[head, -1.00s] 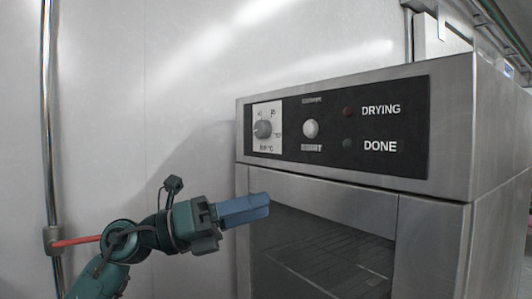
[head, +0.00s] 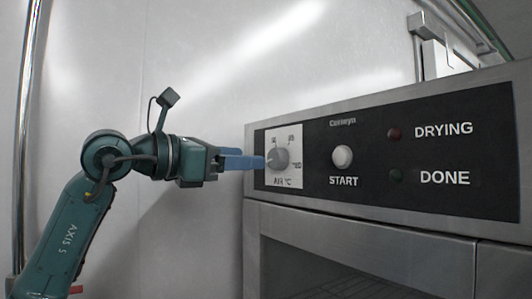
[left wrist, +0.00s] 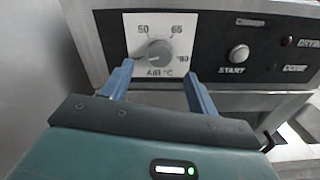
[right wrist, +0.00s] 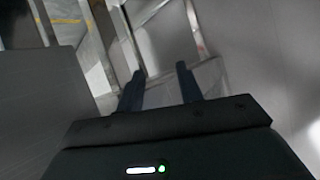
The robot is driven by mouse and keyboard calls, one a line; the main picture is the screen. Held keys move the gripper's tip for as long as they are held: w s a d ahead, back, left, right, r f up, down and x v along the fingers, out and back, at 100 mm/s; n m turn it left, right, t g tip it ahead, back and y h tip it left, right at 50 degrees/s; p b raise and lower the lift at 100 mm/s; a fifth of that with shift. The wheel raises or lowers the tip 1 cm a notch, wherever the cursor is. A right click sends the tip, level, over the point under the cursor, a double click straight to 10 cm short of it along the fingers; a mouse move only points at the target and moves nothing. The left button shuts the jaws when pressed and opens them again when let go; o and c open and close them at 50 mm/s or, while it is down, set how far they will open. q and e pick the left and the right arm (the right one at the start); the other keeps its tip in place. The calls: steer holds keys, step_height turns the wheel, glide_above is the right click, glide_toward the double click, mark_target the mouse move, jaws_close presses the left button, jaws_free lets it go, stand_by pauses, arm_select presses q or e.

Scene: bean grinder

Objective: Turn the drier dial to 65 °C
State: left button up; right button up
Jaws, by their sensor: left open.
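The drier dial (head: 278,159) is a round grey knob on a white plate at the left end of the drier's black panel. In the left wrist view the dial (left wrist: 159,53) sits under the marks 50 and 65, with 80 at its right; its pointer's exact setting is too small to tell. My left gripper (head: 262,162) reaches in from the left at dial height. Its blue fingers (left wrist: 157,70) are open, one toward each side of the dial; I cannot tell whether they touch it. My right gripper (right wrist: 160,72) is open and empty, away from the dial.
Right of the dial are a white START button (head: 342,157), a red DRYING lamp (head: 394,133) and a dark green DONE lamp (head: 396,176). The drier's door (head: 350,245) is below the panel. A plain pale wall (head: 190,70) stands behind my left arm.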

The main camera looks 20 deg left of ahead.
mark_target(273, 158)
arm_select(q)
steer(key=p+x, duration=0.1)
steer(key=x, duration=0.5)
steer(key=shift+c, duration=0.2)
steer(key=c, duration=1)
